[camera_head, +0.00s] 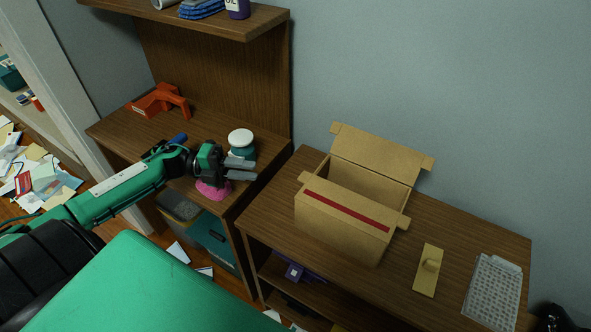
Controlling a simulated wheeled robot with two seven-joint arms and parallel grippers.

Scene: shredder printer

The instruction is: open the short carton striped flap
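The short carton (336,227) stands on the wooden desk at right, its top open and its inside partly visible. Its plain back flap (375,152) stands raised and leans back toward the wall. The striped flap (346,209), with a red band, is along the near side, with small tabs at its ends; its exact angle is hard to tell. My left gripper (242,169) is left of the carton, apart from it, above the neighbouring desk's right edge. Its two fingers point right with a gap between them and nothing visible in it. My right gripper does not show.
A white-lidded jar (241,142) and a pink object (212,190) are close to my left gripper. An orange tool (160,100) lies farther back. A tan block with a knob (428,270) and a white keyboard-like item (493,291) lie right of the carton.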

